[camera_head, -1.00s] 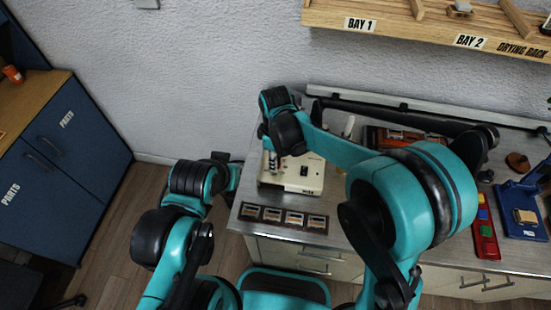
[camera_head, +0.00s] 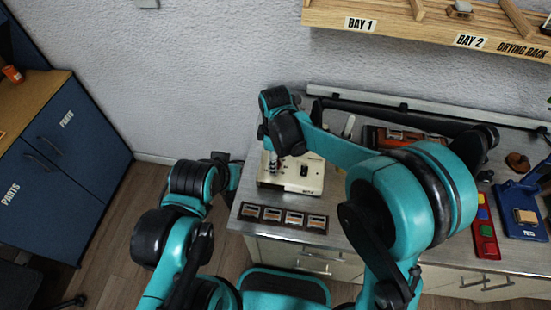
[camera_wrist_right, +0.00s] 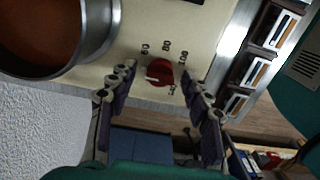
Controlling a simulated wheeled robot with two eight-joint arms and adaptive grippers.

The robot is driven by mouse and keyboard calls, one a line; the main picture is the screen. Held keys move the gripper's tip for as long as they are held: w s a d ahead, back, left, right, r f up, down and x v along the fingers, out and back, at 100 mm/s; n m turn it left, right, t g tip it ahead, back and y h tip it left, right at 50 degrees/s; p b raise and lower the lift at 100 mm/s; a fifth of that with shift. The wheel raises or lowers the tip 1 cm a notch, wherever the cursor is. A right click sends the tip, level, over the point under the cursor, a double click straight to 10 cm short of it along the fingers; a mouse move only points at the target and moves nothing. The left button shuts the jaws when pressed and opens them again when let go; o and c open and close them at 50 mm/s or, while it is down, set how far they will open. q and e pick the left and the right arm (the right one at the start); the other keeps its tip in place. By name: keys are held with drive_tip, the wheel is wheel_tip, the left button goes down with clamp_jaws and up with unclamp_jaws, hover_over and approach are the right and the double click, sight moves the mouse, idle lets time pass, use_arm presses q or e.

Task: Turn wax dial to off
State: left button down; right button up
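The wax dial (camera_wrist_right: 160,72) is a red round knob with a white pointer mark on a cream panel, with the numbers 60, 80 and 100 beside it. A further marking by its lower right edge is too small to read. My right gripper (camera_wrist_right: 157,88) is open, with one finger on each side of the dial. I cannot tell whether the fingers touch it. In the head view the right hand hangs over the cream wax unit (camera_head: 310,177), and the dial is not visible there. My left arm is bent low at the left; its gripper cannot be made out.
A metal pot (camera_wrist_right: 98,30) with brown contents stands close to the right gripper's fingers. Several framed pieces (camera_head: 272,215) line the bench's front edge. A red tray (camera_head: 485,240) and a blue fixture (camera_head: 522,226) are at the right.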

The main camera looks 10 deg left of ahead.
wheel_tip(320, 180, up, 12)
idle(0.6)
idle(0.4)
drive_tip(key=s+d+r+m+t+y+b, duration=0.1)
drive_tip(key=s+d+m+t+b, duration=0.3)
drive_tip(key=d+m, duration=0.85)
drive_tip(key=s+d+f+m+t, duration=0.1)
drive_tip(key=s+d+m, duration=0.1)
drive_tip(key=d, duration=0.3)
drive_tip(key=s+d+f+m+t, duration=0.1)
drive_tip(key=s+d+f, duration=0.1)
drive_tip(key=s+d, duration=0.1)
drive_tip(key=s+d+f+m+t+h+p, duration=0.1)
drive_tip(key=s+d+f+m, duration=0.1)
drive_tip(key=d, duration=0.4)
drive_tip(key=shift+s+d+m, duration=0.3)
drive_tip(key=shift+s+m, duration=0.05)
drive_tip(key=shift+f, duration=0.1)
